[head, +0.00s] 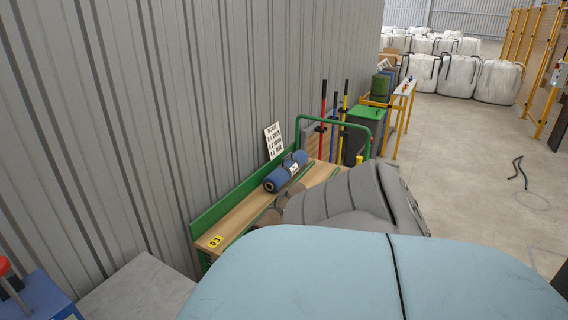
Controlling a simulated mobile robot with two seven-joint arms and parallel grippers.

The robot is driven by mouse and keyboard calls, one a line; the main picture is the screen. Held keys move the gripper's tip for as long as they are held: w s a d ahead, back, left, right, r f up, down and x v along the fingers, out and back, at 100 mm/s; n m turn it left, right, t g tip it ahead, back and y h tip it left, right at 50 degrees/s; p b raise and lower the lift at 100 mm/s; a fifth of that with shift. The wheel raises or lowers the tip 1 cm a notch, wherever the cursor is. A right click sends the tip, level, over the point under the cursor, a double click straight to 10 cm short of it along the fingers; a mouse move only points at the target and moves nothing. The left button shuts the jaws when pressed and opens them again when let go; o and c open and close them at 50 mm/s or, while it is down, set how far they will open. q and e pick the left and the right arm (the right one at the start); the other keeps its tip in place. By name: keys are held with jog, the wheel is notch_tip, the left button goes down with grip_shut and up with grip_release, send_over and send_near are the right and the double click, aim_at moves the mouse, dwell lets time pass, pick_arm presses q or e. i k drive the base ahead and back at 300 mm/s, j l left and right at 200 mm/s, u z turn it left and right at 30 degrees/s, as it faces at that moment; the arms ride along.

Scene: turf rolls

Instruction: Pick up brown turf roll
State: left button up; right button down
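A brown roll (267,218) lies on the green-framed wooden bench (237,218) against the corrugated wall. Only part of it shows; a grey rounded shape in front hides the rest. More brown shows just beyond it, and I cannot tell whether that is the same roll or another. A blue roll (281,177) with a dark band and a white label lies behind it on the bench. Neither of my grippers is in view.
A yellow 03 tag (215,241) marks the bench's near end. A printed sign (274,141) leans on the wall. Long-handled tools (335,120) and a green-lidded bin (366,114) stand beyond. Open floor (465,155) lies right. Pale blue covers the lower foreground.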

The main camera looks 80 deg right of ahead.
aim_at(281, 205)
jog(key=z, duration=2.55)
jog(key=l+u, duration=0.4)
jog(key=l, duration=1.3)
jog(key=i, duration=0.05)
